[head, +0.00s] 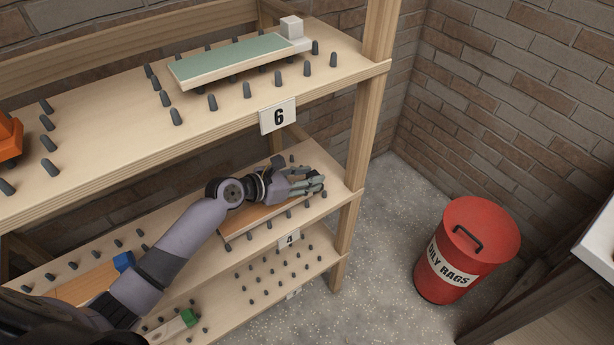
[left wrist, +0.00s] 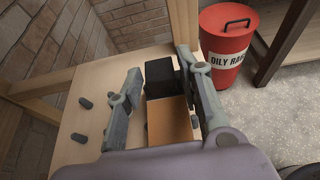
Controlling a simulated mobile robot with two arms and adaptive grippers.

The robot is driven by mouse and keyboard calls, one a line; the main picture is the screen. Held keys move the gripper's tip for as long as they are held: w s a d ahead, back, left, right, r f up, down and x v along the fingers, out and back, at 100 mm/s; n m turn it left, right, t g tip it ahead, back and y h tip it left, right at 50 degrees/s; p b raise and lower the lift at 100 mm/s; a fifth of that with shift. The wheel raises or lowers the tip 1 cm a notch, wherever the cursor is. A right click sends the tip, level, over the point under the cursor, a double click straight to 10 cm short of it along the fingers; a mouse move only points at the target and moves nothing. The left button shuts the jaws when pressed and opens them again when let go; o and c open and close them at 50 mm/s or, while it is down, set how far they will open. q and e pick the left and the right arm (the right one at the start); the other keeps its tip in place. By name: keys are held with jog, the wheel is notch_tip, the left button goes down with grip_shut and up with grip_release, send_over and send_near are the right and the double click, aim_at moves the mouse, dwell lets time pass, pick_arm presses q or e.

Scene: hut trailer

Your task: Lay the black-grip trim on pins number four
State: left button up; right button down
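The black-grip trim is a flat orange-brown board (head: 262,212) with a black block at one end. It lies low over the pins of the middle shelf, above the number 4 sign (head: 289,239); whether it rests fully on the pins cannot be told. My left gripper (head: 308,184) is over the board's right end, hiding the black grip in the head view. In the left wrist view, the black grip (left wrist: 161,77) and board (left wrist: 169,122) lie between the spread fingers of my left gripper (left wrist: 160,80), which look open around the grip. My right gripper is not in view.
The upper shelf, with the number 6 sign (head: 278,115), holds a green-topped board with a white block (head: 240,58) on it. A blue-ended board (head: 88,284) and a green-ended piece (head: 178,325) lie lower left. A shelf post (head: 357,150) and red bin (head: 468,250) stand right.

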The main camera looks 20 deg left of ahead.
pick_arm(q)
jog(key=shift+o, duration=1)
jog(key=shift+s+a+r, duration=0.1)
jog(key=shift+s+r, duration=0.05)
jog(key=v, duration=1.1)
jog(key=shift+s+a+r, duration=0.15)
jog(key=shift+s, duration=0.1)
